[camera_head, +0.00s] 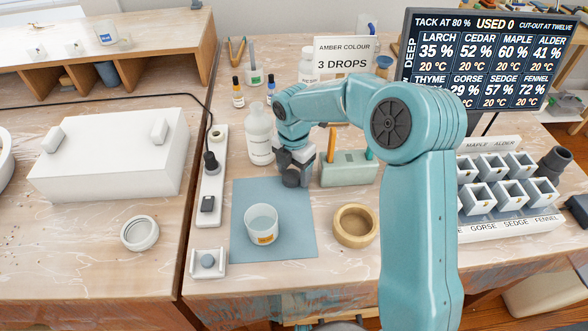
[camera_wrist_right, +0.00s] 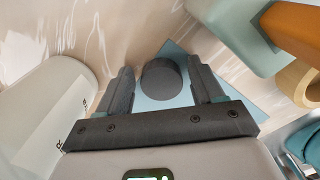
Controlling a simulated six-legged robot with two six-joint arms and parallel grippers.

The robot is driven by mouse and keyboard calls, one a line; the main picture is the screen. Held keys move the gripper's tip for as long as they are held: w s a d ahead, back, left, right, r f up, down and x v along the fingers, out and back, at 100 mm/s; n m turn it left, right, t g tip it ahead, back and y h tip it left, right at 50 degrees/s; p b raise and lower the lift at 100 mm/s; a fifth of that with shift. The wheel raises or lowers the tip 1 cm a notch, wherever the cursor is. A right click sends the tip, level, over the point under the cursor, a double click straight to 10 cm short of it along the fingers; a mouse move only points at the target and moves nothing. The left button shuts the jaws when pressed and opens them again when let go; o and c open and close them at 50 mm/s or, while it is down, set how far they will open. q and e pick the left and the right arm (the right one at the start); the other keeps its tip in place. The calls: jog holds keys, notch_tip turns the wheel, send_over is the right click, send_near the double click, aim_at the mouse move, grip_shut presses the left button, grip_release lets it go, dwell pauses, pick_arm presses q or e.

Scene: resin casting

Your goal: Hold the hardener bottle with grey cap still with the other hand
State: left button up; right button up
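A white bottle (camera_head: 259,135) stands upright behind the blue mat, left of my right gripper; its top looks pale, with no grey cap visible on it. A pale labelled bottle (camera_wrist_right: 42,105) is also close on the left in the right wrist view. My right gripper (camera_head: 293,176) points down at the mat's back right corner. In the wrist view a round dark grey cap (camera_wrist_right: 162,79) lies between its two fingers (camera_wrist_right: 163,88), with narrow strips of blue on both sides. Whether anything is under the cap is hidden. My left gripper is not in view.
A power strip (camera_head: 212,180) runs along the left. White moulds (camera_head: 508,193) stand far right.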

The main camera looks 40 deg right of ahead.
aim_at(294, 174)
notch_tip(294, 174, up, 12)
jog(key=p, duration=0.2)
jog(key=shift+r, duration=0.2)
dwell(0.3)
jog(key=shift+s+a, duration=0.1)
